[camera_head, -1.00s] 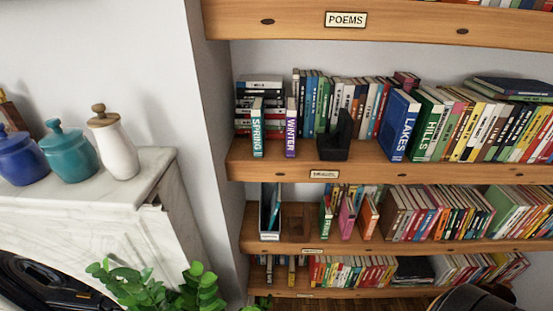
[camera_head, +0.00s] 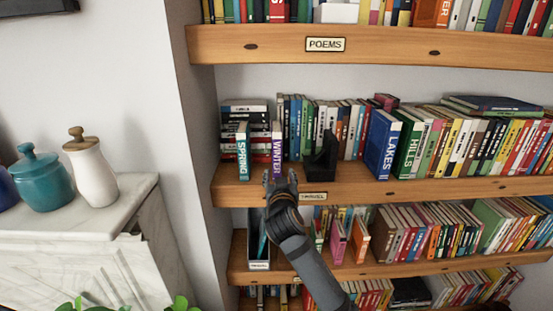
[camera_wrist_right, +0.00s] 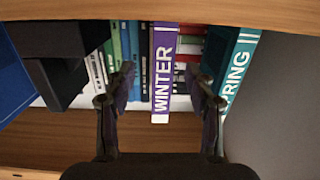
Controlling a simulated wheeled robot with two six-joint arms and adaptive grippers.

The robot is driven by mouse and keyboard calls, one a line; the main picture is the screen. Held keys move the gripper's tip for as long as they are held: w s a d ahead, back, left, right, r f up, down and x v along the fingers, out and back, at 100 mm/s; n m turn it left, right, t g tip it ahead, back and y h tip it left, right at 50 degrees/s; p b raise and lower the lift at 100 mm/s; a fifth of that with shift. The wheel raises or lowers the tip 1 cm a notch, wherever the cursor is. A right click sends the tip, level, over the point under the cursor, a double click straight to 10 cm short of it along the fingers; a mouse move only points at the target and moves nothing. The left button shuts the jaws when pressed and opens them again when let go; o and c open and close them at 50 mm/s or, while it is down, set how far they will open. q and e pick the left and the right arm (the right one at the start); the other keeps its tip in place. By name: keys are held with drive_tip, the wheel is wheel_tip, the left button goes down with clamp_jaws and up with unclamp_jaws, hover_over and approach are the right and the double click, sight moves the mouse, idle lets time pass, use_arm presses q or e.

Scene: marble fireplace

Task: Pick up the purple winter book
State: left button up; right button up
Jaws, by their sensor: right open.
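The purple WINTER book (camera_head: 277,143) stands upright on the shelf under the POEMS board, with its spine facing out. My right gripper (camera_head: 279,178) is in front of the lower part of its spine, at the shelf's front edge. In the right wrist view the purple WINTER book (camera_wrist_right: 164,70) shows between the two fingers of my right gripper (camera_wrist_right: 162,85). The fingers are apart, one on each side of the spine, with gaps to it. I cannot tell whether they reach past the spine. My left gripper is not in view.
The teal SPRING book (camera_head: 243,152) stands just left of the purple book; in the right wrist view it is close to the right finger. A black bookend (camera_head: 322,158) stands to the right. The wooden shelf edge (camera_head: 400,187) runs below. White and teal jars stand on the mantel at left.

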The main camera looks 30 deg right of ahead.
sight(278, 158)
drive_tip(key=r, duration=0.1)
drive_tip(key=w+r, duration=0.1)
drive_tip(key=shift+d+r+h, duration=0.15)
drive_tip(key=shift+r+h, duration=0.25)
drive_tip(key=shift+w+d+r, duration=0.1)
drive_tip(key=shift+w+r, duration=0.05)
drive_tip(key=shift+w, duration=0.05)
drive_tip(key=p+x, duration=0.2)
drive_tip(key=x, duration=0.2)
drive_tip(key=shift+w+d, duration=0.3)
drive_tip(key=shift+w, duration=0.2)
drive_tip(key=p+x, duration=0.2)
drive_tip(key=x, duration=0.2)
drive_tip(key=shift+w+r+p, duration=0.1)
drive_tip(key=shift+w+p, duration=0.15)
drive_tip(key=shift+p, duration=0.15)
drive_tip(key=shift+w+d, duration=0.1)
drive_tip(key=shift+w, duration=0.05)
drive_tip(key=c, duration=0.3)
clamp_jaws()
